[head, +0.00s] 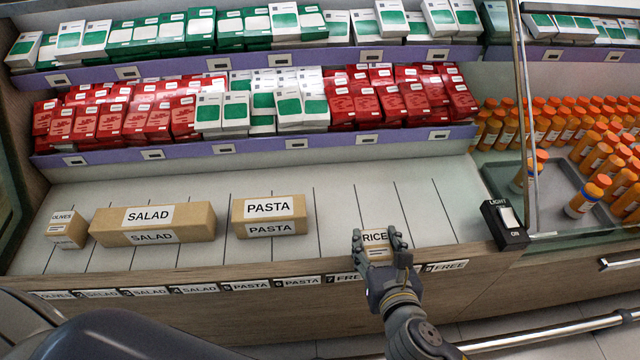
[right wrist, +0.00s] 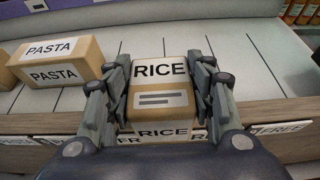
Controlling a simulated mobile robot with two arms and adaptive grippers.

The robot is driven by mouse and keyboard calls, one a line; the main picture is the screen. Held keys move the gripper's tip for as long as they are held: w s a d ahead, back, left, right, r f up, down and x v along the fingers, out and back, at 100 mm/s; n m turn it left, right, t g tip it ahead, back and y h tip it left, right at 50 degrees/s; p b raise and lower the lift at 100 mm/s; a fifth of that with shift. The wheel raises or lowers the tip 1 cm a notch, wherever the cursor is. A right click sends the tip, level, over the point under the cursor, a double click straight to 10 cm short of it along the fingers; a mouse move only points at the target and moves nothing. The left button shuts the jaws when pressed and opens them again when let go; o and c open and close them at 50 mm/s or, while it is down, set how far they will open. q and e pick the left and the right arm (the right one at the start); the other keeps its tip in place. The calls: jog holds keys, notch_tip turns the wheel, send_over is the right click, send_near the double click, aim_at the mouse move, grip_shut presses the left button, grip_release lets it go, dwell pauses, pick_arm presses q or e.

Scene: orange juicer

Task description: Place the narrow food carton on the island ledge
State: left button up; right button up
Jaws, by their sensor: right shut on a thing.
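The narrow carton labelled RICE (head: 376,246) is between the fingers of my right gripper (head: 381,249), at the front edge of the island ledge (head: 440,205). In the right wrist view, the fingers (right wrist: 161,90) press on both sides of the RICE carton (right wrist: 160,98), which shows its top and front labels. It looks upright; whether its underside touches the ledge cannot be told. The ledge is pale, divided by dark lines, with numbered labels along its wooden front. My left gripper is not in view.
A PASTA carton (head: 269,215), a long SALAD carton (head: 153,222) and a small OLIVES carton (head: 66,230) stand left on the ledge. Bare slots lie around the RICE carton. A light switch box (head: 505,225) is to the right. Shelves of red and green boxes rise behind.

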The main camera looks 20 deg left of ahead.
jog(key=shift+w+d+f+b, duration=0.1)
jog(key=shift+w+f, duration=0.75)
jog(key=shift+w, duration=1.8)
jog(key=shift+w+d+f+b, duration=0.1)
jog(key=shift+w+f, duration=0.7)
jog(key=shift+w, duration=1.9)
jog(key=shift+w+d+f+b, duration=0.1)
jog(key=shift+w+f, duration=0.75)
jog(key=shift+w, duration=1.8)
jog(key=o, duration=1.1)
jog(key=shift+f, duration=0.15)
jog(key=shift+s, duration=0.1)
jog(key=p+v, duration=0.1)
jog(key=v, duration=1.1)
